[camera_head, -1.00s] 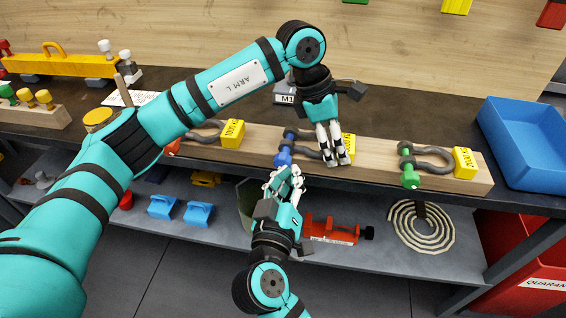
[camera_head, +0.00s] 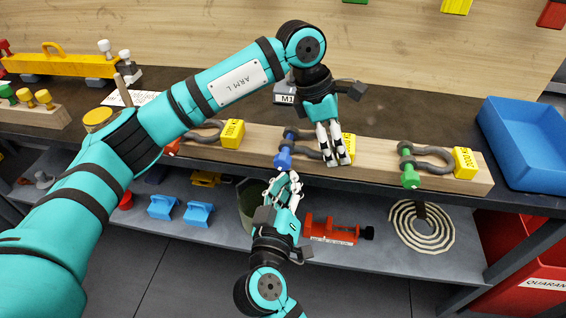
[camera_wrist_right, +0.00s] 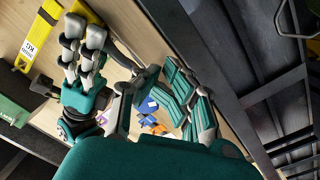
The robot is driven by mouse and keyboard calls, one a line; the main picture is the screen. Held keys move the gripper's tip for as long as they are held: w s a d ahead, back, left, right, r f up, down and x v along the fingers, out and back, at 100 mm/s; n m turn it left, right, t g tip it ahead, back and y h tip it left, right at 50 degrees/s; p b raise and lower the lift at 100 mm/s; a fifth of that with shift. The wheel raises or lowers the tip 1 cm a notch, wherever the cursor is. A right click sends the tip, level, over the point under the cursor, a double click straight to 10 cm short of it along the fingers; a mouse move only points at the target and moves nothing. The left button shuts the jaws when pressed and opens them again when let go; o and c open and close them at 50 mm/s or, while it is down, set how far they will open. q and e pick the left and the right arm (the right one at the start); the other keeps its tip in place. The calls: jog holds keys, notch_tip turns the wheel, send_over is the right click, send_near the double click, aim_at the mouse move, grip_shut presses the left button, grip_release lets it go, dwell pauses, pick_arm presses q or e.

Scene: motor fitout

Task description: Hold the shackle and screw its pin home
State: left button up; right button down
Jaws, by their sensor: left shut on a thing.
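The middle shackle (camera_head: 303,135) lies on the wooden block (camera_head: 262,157), with its blue pin (camera_head: 284,158) pointing to the front. My left gripper (camera_head: 341,158) comes down from above and is shut on this shackle's bow, partly hiding it and its yellow tag (camera_head: 348,147). My right gripper (camera_head: 283,187) is just in front of and below the blue pin. Its fingers look parted, with the blue pin head (camera_wrist_right: 149,105) showing between them in the right wrist view, apparently not gripped. How deep the pin sits cannot be told.
A green-pinned shackle (camera_head: 428,160) lies to the right on the block, and another with an orange-red pin (camera_head: 173,148) to the left. A blue bin (camera_head: 525,145) stands on the bench at right. The lower shelf holds a red clamp-like tool (camera_head: 332,230) and coiled rope (camera_head: 420,226).

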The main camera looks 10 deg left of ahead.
jog(key=s+a+r, duration=0.1)
jog(key=s, duration=0.5)
jog(key=shift+s+a+m, duration=0.3)
jog(key=shift+s+m, duration=0.05)
jog(key=shift+m, duration=0.05)
jog(key=w+m, duration=0.2)
jog(key=w+d+m, duration=0.1)
jog(key=w+m, duration=0.3)
jog(key=shift+w+d+f, duration=0.1)
jog(key=shift+w+d, duration=0.15)
dwell(0.7)
jog(key=shift+s+a+r, duration=0.1)
jog(key=shift+a+r, duration=0.3)
jog(key=shift+r, duration=0.2)
dwell(0.8)
